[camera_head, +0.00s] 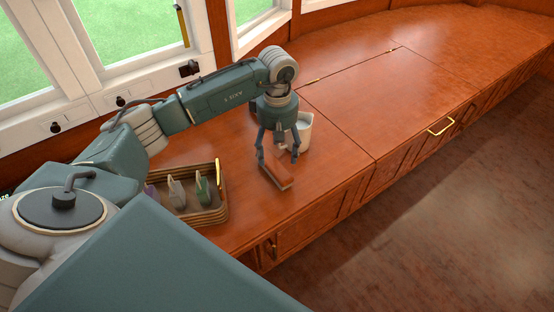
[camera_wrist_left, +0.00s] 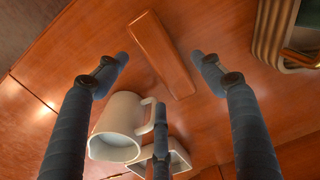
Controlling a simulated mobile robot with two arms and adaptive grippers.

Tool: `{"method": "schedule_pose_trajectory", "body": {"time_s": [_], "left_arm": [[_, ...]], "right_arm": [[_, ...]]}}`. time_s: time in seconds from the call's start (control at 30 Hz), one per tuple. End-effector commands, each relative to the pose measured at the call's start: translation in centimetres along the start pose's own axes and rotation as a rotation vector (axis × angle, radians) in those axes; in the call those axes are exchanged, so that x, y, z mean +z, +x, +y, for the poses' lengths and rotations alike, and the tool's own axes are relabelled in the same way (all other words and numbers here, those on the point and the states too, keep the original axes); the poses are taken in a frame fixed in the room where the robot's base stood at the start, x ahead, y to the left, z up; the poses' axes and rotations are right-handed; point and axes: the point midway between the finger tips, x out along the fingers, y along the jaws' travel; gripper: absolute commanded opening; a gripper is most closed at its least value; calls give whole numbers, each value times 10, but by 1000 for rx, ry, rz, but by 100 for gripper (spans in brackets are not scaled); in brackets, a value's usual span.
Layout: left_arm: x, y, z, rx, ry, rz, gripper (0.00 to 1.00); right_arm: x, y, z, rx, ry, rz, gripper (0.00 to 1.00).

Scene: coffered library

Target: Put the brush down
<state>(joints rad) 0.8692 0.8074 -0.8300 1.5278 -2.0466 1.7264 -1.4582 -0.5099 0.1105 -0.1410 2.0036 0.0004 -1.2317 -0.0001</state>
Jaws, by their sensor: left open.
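The brush (camera_head: 276,175) lies on the wooden counter (camera_head: 345,125), a reddish-brown bar with a darker edge below. My left gripper (camera_head: 278,160) is above it with its fingers spread apart, holding nothing. In the left wrist view the brush (camera_wrist_left: 161,54) lies on the wood between the left gripper's open fingertips (camera_wrist_left: 160,60), apart from them. My right gripper does not show in either view.
A white mug (camera_head: 304,130) stands just behind the left gripper, close to its fingers. A tray with a brass handle (camera_head: 217,205) holds several small items to the left. The counter to the right is clear.

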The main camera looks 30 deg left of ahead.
Motion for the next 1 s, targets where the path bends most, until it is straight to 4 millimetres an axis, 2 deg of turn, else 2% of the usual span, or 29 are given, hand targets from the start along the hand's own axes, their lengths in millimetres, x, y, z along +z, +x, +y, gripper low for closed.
{"method": "schedule_pose_trajectory", "body": {"time_s": [0.03,0.1,0.3,0.5,1.0], "left_arm": [[-1,-14,1,3,1,3,68],[-1,-27,0,2,0,2,68],[0,-53,0,0,0,1,68],[0,-59,0,-1,0,0,68],[0,-59,0,-1,0,0,68]], "right_arm": [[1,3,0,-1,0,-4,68],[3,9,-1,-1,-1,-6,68],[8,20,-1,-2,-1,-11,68],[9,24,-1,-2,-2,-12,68],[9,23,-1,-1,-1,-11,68]]}}
